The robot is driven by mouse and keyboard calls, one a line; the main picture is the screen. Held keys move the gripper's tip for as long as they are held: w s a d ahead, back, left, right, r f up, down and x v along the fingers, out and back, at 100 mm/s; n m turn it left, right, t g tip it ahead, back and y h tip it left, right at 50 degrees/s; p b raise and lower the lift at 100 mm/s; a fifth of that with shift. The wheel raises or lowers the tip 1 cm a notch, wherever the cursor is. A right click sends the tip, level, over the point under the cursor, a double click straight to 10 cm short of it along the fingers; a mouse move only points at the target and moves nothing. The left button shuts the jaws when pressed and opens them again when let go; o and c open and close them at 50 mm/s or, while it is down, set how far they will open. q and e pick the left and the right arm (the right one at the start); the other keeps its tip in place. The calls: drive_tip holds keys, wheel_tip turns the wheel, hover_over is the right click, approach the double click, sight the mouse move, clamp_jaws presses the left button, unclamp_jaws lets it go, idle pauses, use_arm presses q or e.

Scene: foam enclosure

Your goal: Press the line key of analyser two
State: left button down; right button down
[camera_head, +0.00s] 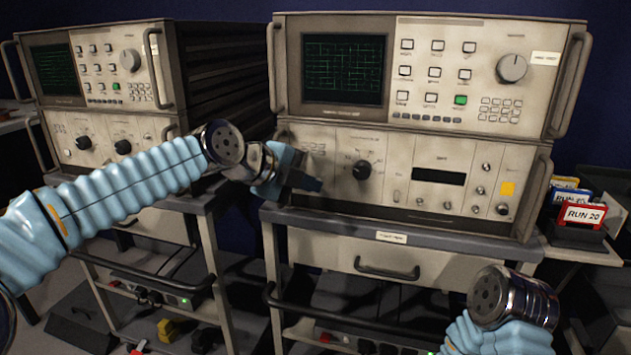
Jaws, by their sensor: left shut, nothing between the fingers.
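Two similar beige analysers stand on trolleys. The right one (450,150) has a dark screen with a green trace, rows of pale keys and one green-lit key (461,100); a small white tag on it is too small to read. The left one (100,95) is partly behind my left arm. My left gripper (314,184) is shut and empty, in front of the lower left part of the right analyser's front. It hides part of a small group of controls (314,149) there. I cannot tell which key is the line key, or whether the gripper touches the panel. My right gripper is out of view.
The right trolley (400,240) has a drawer handle and a front rail. A holder with coloured cards, one a red-framed "RUN 20" card (582,215), stands at the right. Metal handles (568,85) project from the analyser's sides. My right wrist is at the bottom right.

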use_arm(q)
drive_tip(key=shift+s+a+b, duration=0.25)
drive_tip(key=shift+s+b, duration=0.45)
drive_tip(key=s+b, duration=0.1)
drive_tip(key=s+a+b, duration=0.1)
drive_tip(key=s+b, duration=0.2)
drive_tip(key=shift+s+a, duration=0.3)
drive_tip(key=shift+s, duration=0.1)
